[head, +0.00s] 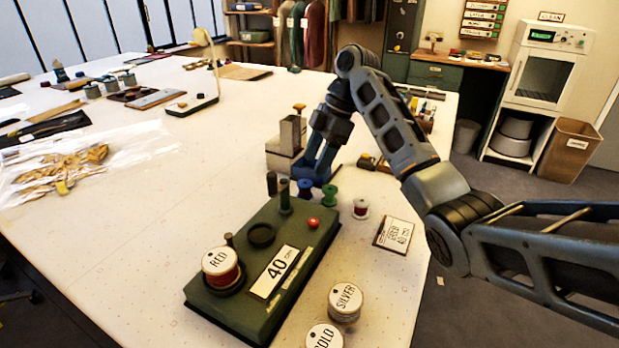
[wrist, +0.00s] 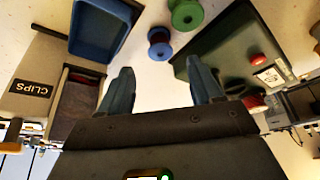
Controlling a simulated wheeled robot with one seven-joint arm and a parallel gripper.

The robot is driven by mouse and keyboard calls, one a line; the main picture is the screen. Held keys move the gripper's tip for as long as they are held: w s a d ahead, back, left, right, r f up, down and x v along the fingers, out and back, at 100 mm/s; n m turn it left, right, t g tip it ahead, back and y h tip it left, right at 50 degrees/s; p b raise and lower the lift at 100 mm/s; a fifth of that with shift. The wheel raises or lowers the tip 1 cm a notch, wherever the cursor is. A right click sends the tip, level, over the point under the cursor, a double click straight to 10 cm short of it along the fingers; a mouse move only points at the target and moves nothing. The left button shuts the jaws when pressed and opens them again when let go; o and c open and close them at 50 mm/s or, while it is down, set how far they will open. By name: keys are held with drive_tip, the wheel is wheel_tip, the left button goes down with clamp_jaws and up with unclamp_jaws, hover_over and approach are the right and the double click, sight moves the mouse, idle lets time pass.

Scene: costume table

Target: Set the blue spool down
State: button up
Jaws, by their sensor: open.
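The blue spool (head: 305,188) stands on the white table beside the back end of the green block (head: 300,232), close to a green spool (head: 329,194). My gripper (head: 314,176) is low just behind the blue spool. In the wrist view, the blue spool (wrist: 160,44) shows past the open fingertips (wrist: 161,66), about midway between them. Nothing is seen between the fingers. The spool seems free of both fingers.
Silver (head: 345,301) and gold (head: 324,337) spools stand in front. A clips box (wrist: 38,80) and blue tray (wrist: 98,30) are near my gripper.

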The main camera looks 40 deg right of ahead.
drive_tip(key=shift+p+v, duration=0.55)
drive_tip(key=shift+v, duration=1.65)
